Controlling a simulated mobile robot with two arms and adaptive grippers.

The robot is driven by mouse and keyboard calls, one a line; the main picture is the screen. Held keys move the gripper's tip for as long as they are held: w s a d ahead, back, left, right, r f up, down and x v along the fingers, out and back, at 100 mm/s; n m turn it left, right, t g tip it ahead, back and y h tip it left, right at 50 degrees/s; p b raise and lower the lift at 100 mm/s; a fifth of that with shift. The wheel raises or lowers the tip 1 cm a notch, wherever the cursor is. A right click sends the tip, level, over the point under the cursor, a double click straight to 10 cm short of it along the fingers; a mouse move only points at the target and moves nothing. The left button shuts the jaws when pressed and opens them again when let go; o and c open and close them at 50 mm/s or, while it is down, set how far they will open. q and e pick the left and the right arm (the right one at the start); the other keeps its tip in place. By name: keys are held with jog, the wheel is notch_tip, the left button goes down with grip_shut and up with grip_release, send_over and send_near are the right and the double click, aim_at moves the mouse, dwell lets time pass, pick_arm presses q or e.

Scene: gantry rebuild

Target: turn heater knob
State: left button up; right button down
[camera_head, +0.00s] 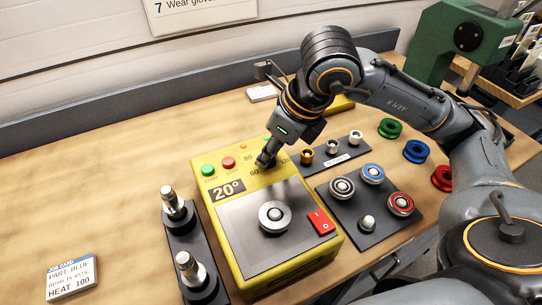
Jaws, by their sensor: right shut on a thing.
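The yellow heater box (237,259) stands on the wooden bench, with a display (228,189) reading 20°. A dial with printed numbers sits on its upper right; I read 60 and 80 beside it. My right gripper (266,160) reaches down from the upper right and is shut at this dial, on the heater knob, which the fingers mostly hide. A green button (208,170), a red button (229,162) and a red rocker switch (321,222) are on the box. A round metal piece (274,216) sits on its grey plate. My left gripper is not in view.
A job card (72,275) at the lower left reads PART BLUE, HEAT 100. Two metal tools stand in a dark holder (184,243) left of the box. Dark trays with rings (372,218) lie to the right, and green, blue and red rings beyond.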

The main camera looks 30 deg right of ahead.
jog(key=m+h, duration=0.1)
jog(key=m, duration=0.1)
jog(key=m+b, duration=0.1)
jog(key=m, duration=0.1)
jog(key=shift+a+m+t+h, duration=0.15)
jog(key=shift+m+t+h, duration=0.15)
jog(key=shift+h, duration=0.1)
jog(key=m+h, duration=0.1)
jog(key=m, duration=0.2)
jog(key=shift+r, duration=0.1)
jog(key=shift+a+m+h+p, duration=0.1)
jog(key=shift+m+h+p, duration=0.3)
jog(key=shift+m, duration=0.4)
jog(key=c, duration=1.1)
grip_release()
jog(key=shift+o, duration=0.2)
jog(key=v, duration=1.2)
jog(key=shift+w, duration=0.1)
